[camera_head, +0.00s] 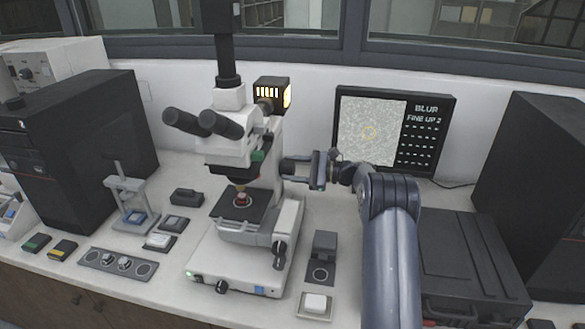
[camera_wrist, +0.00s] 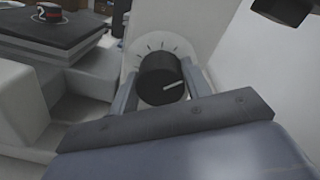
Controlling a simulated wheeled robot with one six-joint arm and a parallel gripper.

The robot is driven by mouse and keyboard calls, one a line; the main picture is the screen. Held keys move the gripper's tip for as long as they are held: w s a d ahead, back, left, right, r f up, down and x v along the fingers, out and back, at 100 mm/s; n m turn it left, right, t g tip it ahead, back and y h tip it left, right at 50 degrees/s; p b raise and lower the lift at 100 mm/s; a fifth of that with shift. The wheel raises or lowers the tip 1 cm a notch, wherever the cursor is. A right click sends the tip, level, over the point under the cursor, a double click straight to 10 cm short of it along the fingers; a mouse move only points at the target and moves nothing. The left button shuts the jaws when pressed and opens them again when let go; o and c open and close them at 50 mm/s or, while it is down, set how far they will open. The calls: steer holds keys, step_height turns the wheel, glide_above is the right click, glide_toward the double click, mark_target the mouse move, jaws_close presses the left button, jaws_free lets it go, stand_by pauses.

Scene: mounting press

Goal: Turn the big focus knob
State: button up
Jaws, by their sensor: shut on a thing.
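The microscope (camera_head: 232,139) stands on the bench in the head view, with twin black eyepieces and a white base. The big focus knob (camera_wrist: 161,77) fills the middle of the wrist view. It is a black cylinder with a white pointer line, set in a pale dial with dark tick marks. The pointer is tilted slightly up towards the right. My gripper (camera_wrist: 160,88) has one finger on each side of the knob and is shut on it. In the head view my gripper (camera_head: 297,167) reaches the right side of the microscope column, and the knob is hard to make out there.
A monitor (camera_head: 372,131) behind my arm reads "BLUR" and "FINE UP 2". A black case (camera_head: 463,262) lies right of my arm. The microscope stage (camera_head: 240,203) holds a small round sample. Small fixtures (camera_head: 118,262) crowd the bench at left.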

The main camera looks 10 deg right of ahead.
stand_by(0.3)
steer(key=o, duration=1)
steer(key=b+v, duration=0.2)
steer(key=v, duration=0.8)
steer(key=shift+s+d, duration=0.15)
steer(key=shift+d, duration=0.25)
steer(key=shift+c, duration=0.6)
